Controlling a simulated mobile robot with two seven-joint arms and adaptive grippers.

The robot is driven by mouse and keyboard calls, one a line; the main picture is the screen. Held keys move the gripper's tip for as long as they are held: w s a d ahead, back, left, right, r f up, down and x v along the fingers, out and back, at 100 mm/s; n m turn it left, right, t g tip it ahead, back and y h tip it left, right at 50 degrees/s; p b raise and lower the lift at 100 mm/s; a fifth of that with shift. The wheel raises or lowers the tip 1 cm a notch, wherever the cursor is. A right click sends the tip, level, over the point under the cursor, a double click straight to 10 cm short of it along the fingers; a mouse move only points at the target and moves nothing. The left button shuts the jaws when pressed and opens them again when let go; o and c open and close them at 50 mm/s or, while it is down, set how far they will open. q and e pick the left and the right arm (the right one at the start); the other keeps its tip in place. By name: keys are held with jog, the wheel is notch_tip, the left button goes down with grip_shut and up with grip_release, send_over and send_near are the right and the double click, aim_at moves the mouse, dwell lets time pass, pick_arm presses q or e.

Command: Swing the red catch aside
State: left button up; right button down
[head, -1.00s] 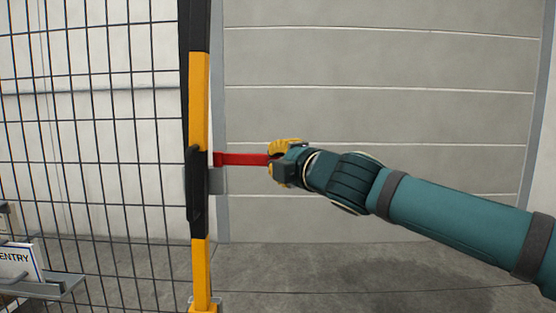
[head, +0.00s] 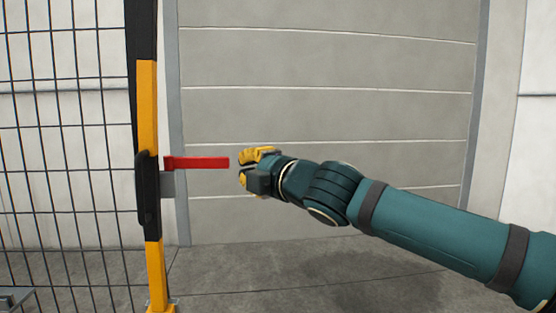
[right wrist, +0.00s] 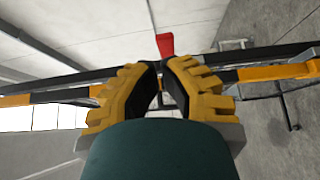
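The red catch (head: 198,162) is a flat bar that juts out level to the right from the black and yellow gate post (head: 150,190). My right gripper (head: 243,170), with yellow finger pads, is just right of the catch's free end, with a small gap between them. In the right wrist view, the gripper's fingers (right wrist: 163,76) are apart with nothing between them. The catch's red end (right wrist: 165,45) shows beyond the fingertips there. My left gripper is not in view.
A wire mesh panel (head: 70,128) fills the left side, joined to the post. A grey bracket (head: 174,184) sits just under the catch. A grey panelled wall (head: 330,90) stands behind. The concrete floor (head: 250,275) in front of it looks clear.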

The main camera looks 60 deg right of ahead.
jog(key=shift+s+d+p, duration=0.25)
jog(key=shift+s+p, duration=0.1)
jog(key=shift+s, duration=0.45)
jog(key=shift+s+d+p, duration=0.3)
jog(key=shift+s, duration=0.45)
jog(key=shift+s+d+p, duration=0.25)
jog(key=shift+s+p, duration=0.1)
jog(key=shift+s, duration=0.45)
